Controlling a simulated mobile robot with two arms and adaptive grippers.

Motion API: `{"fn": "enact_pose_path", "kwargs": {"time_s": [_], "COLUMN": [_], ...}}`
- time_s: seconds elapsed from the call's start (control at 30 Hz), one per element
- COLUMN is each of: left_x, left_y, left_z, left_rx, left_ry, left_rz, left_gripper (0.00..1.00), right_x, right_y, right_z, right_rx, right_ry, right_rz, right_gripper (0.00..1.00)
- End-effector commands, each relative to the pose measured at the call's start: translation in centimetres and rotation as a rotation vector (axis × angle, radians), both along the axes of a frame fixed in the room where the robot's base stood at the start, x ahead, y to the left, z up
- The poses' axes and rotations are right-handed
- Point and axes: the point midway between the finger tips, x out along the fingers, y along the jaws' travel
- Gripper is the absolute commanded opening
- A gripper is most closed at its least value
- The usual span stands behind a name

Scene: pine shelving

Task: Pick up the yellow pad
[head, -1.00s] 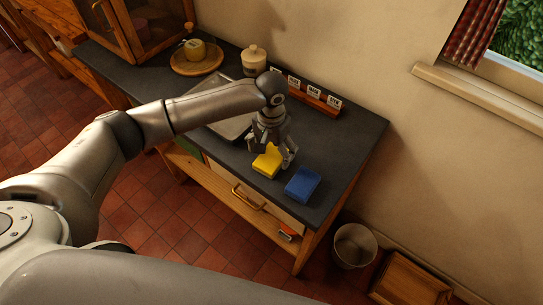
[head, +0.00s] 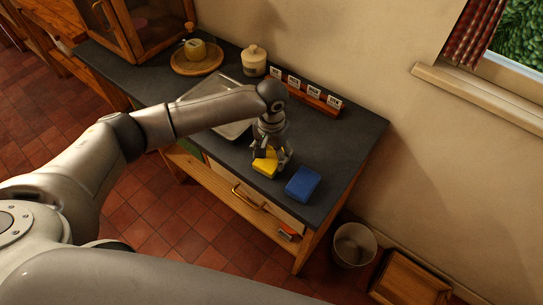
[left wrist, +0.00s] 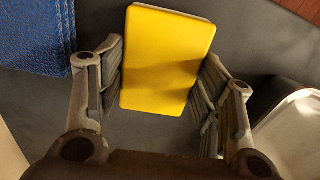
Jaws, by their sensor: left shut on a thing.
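The yellow pad (head: 265,164) is a flat block near the front edge of the dark countertop. In the left wrist view the yellow pad (left wrist: 166,60) sits between the two fingers of my left gripper (left wrist: 163,85), one along each long side. In the head view my left gripper (head: 270,157) points down over the pad and partly hides it. It is shut on the pad, which appears at counter level; I cannot tell whether it is touching the counter. My right gripper is not in view.
A blue pad (head: 302,183) lies just right of the yellow one. A metal tray (head: 232,131) lies behind my left arm. A wooden rack with white labels (head: 308,92) and a lidded jar (head: 254,61) stand along the wall. A bin (head: 354,245) stands on the floor.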

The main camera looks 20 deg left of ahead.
Motion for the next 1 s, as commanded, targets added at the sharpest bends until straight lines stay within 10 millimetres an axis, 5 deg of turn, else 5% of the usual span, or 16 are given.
{"fn": "enact_pose_path", "kwargs": {"time_s": [0.37, 0.67, 1.0], "left_x": [0.1, -3.8, -9.5], "left_y": [-0.1, -3.4, -7.8], "left_z": [2.8, 9.0, 12.3], "left_rx": [-0.003, -0.004, -0.003], "left_ry": [-0.004, -0.005, -0.002], "left_rz": [0.0, -0.007, -0.004], "left_gripper": [0.36, 0.36, 0.36], "right_x": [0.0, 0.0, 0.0], "right_y": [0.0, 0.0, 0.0], "right_z": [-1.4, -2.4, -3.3], "right_rx": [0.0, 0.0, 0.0], "right_ry": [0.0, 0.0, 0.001], "right_rz": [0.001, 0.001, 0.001], "right_gripper": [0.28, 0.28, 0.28]}}
